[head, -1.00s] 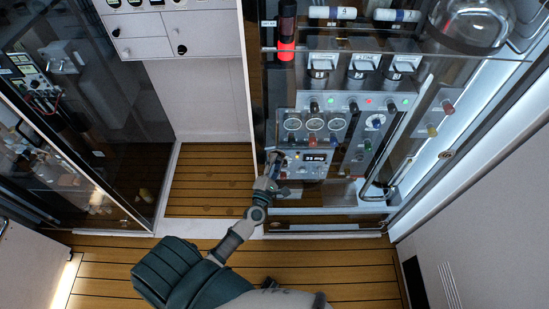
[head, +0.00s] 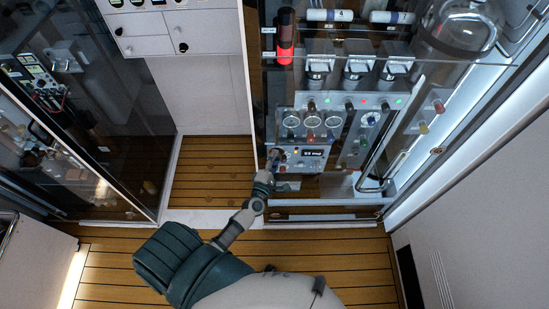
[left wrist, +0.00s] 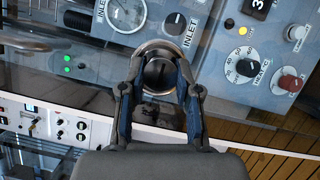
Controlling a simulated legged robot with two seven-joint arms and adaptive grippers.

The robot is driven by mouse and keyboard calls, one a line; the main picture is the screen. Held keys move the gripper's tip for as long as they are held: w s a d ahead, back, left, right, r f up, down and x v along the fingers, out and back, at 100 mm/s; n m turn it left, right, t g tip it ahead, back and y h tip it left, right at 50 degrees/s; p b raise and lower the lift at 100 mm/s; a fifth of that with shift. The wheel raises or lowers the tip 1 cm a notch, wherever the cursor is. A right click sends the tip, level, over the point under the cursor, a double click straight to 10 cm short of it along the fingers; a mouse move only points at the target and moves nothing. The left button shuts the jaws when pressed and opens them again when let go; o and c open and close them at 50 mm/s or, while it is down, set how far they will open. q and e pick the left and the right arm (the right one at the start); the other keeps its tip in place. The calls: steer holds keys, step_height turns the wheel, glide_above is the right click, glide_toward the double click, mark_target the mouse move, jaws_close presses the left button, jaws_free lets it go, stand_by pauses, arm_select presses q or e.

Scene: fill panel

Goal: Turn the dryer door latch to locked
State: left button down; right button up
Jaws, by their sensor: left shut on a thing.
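The dryer door latch (left wrist: 160,72) is a round metal knob with a dark face and a lighter bar across it, in the left wrist view. My left gripper (left wrist: 160,60) is shut on it, one finger on each side. In the head view my left gripper (head: 273,158) is at the lower left edge of the glass door (head: 330,190), and it hides the latch there. The angle of the latch against any locked mark cannot be told. My right gripper is not in view.
Behind the glass stand dials (head: 312,121), a lit display (head: 314,153) and several knobs. A glass vessel (head: 463,28) is at the upper right. Another glass-fronted cabinet (head: 120,130) is on the left. The wooden floor (head: 340,260) is clear in front.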

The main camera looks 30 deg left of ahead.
arm_select(q)
steer(key=c, duration=0.8)
jaws_free()
steer(key=shift+d+f, duration=0.1)
steer(key=shift+f, duration=0.15)
steer(key=shift+w, duration=0.1)
steer(key=shift+r, duration=0.1)
steer(key=s+d, duration=0.2)
steer(key=s, duration=0.9)
steer(key=shift+s+f, duration=0.35)
steer(key=shift+s, duration=0.05)
steer(key=shift+f, duration=0.1)
